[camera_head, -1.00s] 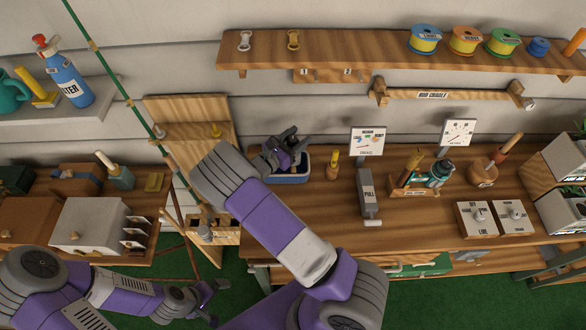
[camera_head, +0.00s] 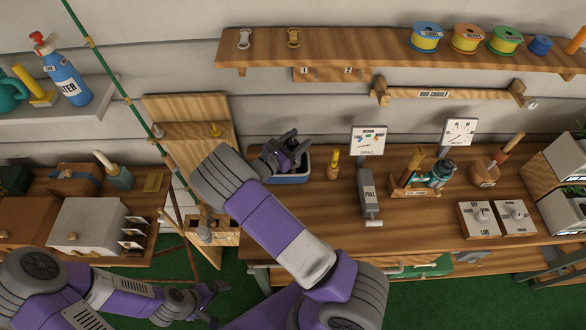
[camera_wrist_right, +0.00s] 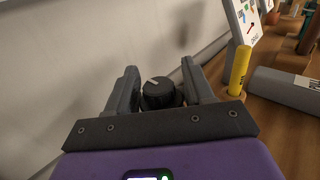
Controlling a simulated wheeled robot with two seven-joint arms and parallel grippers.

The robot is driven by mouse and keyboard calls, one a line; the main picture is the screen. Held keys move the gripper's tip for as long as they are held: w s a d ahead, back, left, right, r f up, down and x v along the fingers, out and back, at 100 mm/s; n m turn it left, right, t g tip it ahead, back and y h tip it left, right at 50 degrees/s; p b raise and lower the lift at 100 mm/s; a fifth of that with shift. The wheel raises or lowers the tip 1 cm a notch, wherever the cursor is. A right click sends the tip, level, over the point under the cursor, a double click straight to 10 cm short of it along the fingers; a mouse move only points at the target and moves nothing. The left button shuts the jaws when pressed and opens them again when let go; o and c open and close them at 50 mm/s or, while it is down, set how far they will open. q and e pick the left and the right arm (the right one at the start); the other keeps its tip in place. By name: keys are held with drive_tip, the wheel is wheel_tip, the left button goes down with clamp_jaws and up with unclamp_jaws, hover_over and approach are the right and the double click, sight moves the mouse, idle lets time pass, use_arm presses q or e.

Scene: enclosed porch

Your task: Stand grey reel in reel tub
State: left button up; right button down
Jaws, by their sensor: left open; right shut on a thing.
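My right gripper (camera_head: 294,143) is over the blue tub with a pale rim (camera_head: 290,179) on the workbench, which I take for the reel tub. In the right wrist view, my right gripper (camera_wrist_right: 160,82) is shut on a dark grey round reel (camera_wrist_right: 158,94) with a small pale mark on its face. In the head view the gripper hides most of the reel and the tub's inside, so I cannot tell whether the reel touches the tub. My left gripper (camera_head: 214,303) is open and empty, low over the green floor at the left.
A yellow-topped wooden holder (camera_head: 333,166) and a grey PULL lever (camera_head: 369,195) stand right of the tub. A tall green rod (camera_head: 112,80) leans at the left. Coloured spools (camera_head: 466,39) sit on the upper shelf. The bench front between lever and switch boxes (camera_head: 480,219) is clear.

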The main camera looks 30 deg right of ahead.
drive_tip(key=shift+f+b, duration=0.75)
drive_tip(key=shift+f, duration=0.4)
idle(0.4)
unclamp_jaws()
idle(0.3)
drive_tip(key=shift+a, duration=0.1)
idle(0.3)
drive_tip(key=shift+s+a+r+p, duration=0.2)
drive_tip(key=shift+a+r+p, duration=0.15)
drive_tip(key=shift+a, duration=0.4)
drive_tip(key=shift+s+a+r+p, duration=0.2)
drive_tip(key=shift+a+r+p, duration=0.2)
drive_tip(key=shift+a, duration=0.4)
drive_tip(key=shift+s+a+r+p, duration=0.2)
drive_tip(key=shift+a+r+p, duration=0.15)
drive_tip(key=shift+a, duration=0.4)
drive_tip(key=shift+f, duration=0.1)
drive_tip(key=shift+a, duration=0.1)
approach(289, 147)
drive_tip(key=shift+s+d+b, duration=0.1)
drive_tip(key=shift+d+b, duration=0.2)
drive_tip(key=shift+d, duration=0.1)
